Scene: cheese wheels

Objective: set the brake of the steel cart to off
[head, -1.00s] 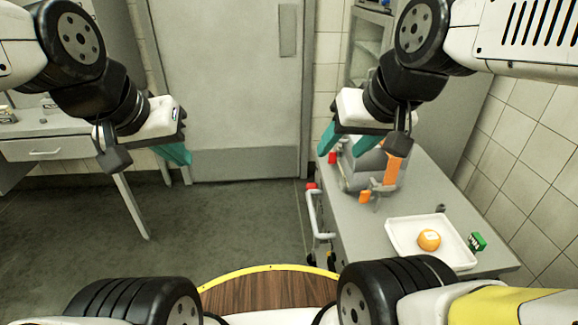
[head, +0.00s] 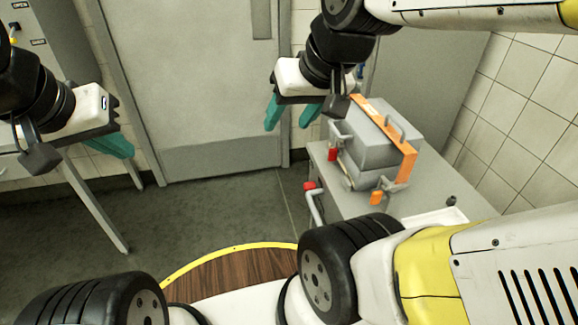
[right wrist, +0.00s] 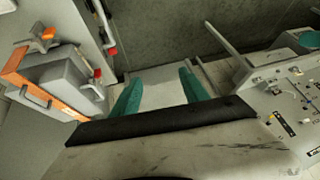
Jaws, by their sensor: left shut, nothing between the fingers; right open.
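The grey steel cart (head: 322,152) stands at the right, with a machine on its top and a pale push handle (head: 317,207) at its left end. A red piece (head: 309,186) sits at the top of that handle; it also shows in the right wrist view (right wrist: 111,51). I cannot tell which part is the brake or how it is set. My right gripper (head: 290,119) is open and empty, beyond the handle and left of the machine. My left gripper (head: 122,147) is shut and empty at the far left, well away from the cart. My arm hides the cart's lower part.
The grey machine (head: 378,140) has an orange band, a red knob (head: 333,154) and an orange knob (head: 376,198). A white tray (head: 440,219) is mostly hidden behind my arm. A grey door (head: 190,80) stands behind. The dark floor between the grippers is clear.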

